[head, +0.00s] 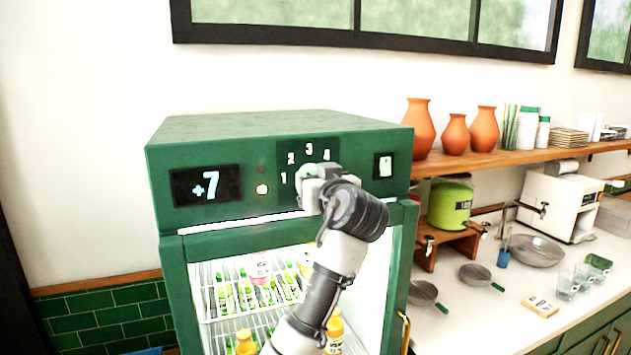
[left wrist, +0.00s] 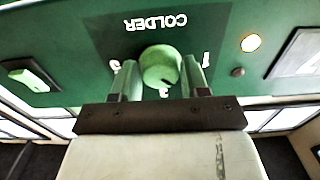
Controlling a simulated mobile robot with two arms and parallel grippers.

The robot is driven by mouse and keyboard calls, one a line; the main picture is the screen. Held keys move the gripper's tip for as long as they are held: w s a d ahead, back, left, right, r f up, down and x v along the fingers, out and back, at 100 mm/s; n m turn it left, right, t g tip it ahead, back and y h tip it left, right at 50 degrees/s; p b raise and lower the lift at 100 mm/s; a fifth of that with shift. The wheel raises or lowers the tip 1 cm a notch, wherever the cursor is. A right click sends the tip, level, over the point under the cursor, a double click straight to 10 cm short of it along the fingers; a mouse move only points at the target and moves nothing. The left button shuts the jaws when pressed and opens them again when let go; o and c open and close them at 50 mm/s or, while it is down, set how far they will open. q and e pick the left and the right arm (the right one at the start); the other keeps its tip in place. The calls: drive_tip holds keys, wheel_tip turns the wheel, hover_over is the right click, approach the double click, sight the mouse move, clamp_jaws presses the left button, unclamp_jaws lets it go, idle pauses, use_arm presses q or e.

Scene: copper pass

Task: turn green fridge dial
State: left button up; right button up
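The green fridge (head: 240,140) stands with its control panel facing me. The display (head: 206,186) reads +7. My right gripper is not in view.
A lit amber lamp (head: 262,189) and a switch (head: 384,166) flank the dial. The glass door below shows bottles on racks. At right, a shelf (head: 500,158) holds orange vases (head: 455,135), above a counter (head: 470,320) with pans, a green dispenser (head: 450,204) and glasses.

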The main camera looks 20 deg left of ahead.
use_arm(q)
drive_tip(key=shift+c, duration=0.9)
